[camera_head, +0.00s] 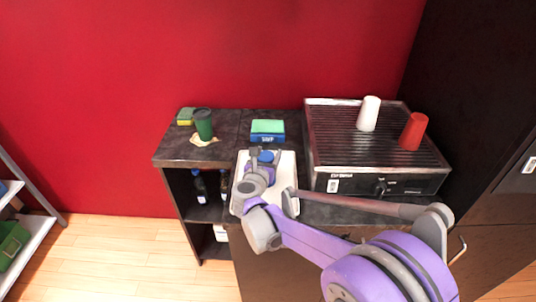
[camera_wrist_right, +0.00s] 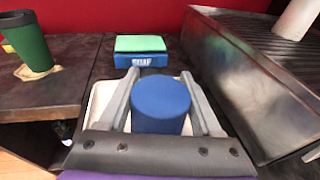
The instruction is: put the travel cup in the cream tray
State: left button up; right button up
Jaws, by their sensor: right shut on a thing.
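The cream tray (camera_head: 286,170) lies on the dark counter, left of the grill; it also shows in the right wrist view (camera_wrist_right: 101,98). My right gripper (camera_head: 262,154) is over the tray, shut on a plain blue cylinder (camera_wrist_right: 160,105). The blue cylinder stands upright between the two fingers; its underside is hidden, so I cannot tell whether it touches the tray. A green tapered cup with a dark lid (camera_head: 203,125), shaped like a travel cup, stands upright on the counter's left part, away from the gripper. My left gripper is not in view.
A blue soap box with a green top (camera_head: 267,131) sits just behind the tray. A yellow-green sponge (camera_head: 185,117) lies behind the green cup, which stands on a pale cloth (camera_head: 204,141). The grill (camera_head: 373,181) at right carries a white cup (camera_head: 368,113) and a red cup (camera_head: 413,131).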

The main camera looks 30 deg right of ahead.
jog(key=shift+f, duration=0.1)
jog(key=o, duration=1.5)
